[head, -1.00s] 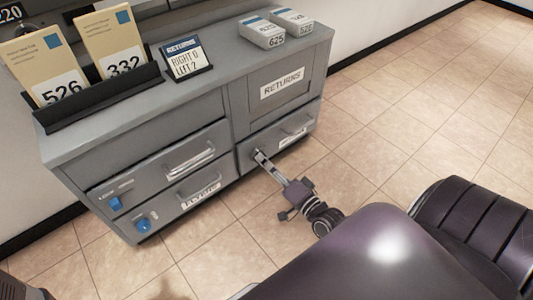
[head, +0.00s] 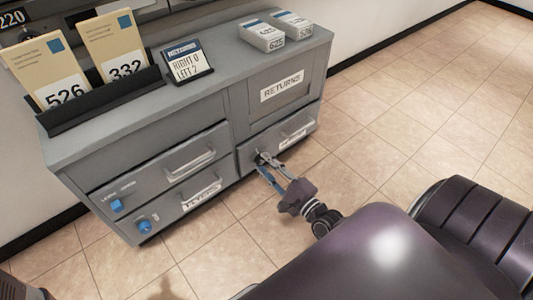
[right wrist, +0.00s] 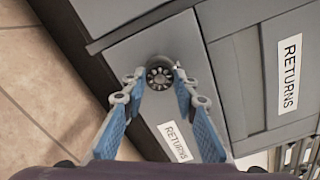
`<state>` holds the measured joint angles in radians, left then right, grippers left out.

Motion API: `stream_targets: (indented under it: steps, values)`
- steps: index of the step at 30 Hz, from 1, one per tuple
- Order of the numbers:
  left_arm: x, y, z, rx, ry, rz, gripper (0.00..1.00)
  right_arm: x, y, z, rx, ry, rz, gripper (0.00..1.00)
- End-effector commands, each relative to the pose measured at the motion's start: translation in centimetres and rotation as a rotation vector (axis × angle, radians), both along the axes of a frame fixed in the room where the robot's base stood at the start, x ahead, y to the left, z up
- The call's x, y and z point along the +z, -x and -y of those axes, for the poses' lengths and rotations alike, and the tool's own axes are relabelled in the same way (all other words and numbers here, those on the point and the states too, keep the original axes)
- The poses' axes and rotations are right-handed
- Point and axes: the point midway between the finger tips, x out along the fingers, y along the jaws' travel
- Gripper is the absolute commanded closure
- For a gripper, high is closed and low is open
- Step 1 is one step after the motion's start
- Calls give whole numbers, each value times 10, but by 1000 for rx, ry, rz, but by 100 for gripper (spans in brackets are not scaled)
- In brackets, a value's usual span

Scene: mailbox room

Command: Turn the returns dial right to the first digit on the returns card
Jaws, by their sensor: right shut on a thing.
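The returns card (head: 186,63) stands on the cabinet top and seems to read "RIGHT 0, LEFT 2" in small print. My left gripper is not in view.
A black rack (head: 100,103) holds envelopes 526 and 332. Two labelled boxes (head: 262,36) stand at the back right. Blue knobs (head: 116,205) sit on the left drawers. The tiled floor in front is clear.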

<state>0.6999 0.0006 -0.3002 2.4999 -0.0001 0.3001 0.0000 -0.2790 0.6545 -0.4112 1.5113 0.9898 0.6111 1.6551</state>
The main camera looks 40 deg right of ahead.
Motion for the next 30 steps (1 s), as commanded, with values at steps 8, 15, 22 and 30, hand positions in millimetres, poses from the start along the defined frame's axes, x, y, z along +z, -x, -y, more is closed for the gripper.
stream_targets:
  steps: [8, 15, 22, 30]
  values:
    - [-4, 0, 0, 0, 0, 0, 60, -1, 0, 0, 1, -227, -21, 98]
    - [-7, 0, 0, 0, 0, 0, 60, -1, 0, 0, 1, -361, -31, 98]
    - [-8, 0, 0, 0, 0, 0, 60, -1, 1, 0, 1, -423, -36, 98]
    - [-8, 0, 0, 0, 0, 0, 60, -1, 1, 0, 1, -441, -38, 98]
